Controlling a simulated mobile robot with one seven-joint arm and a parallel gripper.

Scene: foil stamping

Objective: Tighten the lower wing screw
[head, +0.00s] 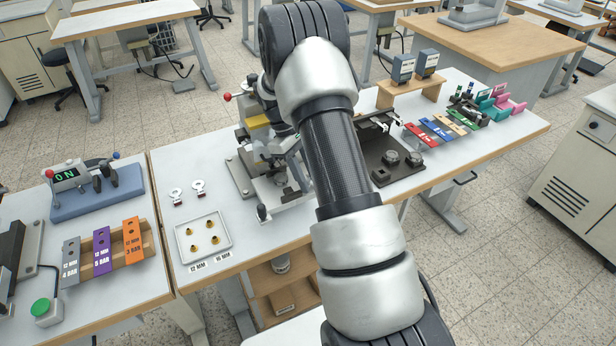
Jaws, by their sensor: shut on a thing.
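The stamping press (247,138) stands on the middle table, with a red ball knob (227,97) on its lever and a yellow part on its head. My arm crosses the middle of the view and covers the right side of the press. The lower wing screw cannot be made out; it is hidden or too small. A metal base plate with a small dark-knobbed handle (262,213) reaches to the front of the press.
A white tray (207,262) with several brass pieces lies left of the press, with two small ring-ended pieces behind it. A dark fixture (381,181) and coloured bars stand to the right. At left are a blue-based device reading "ON" (97,198) and labelled blocks (103,253).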

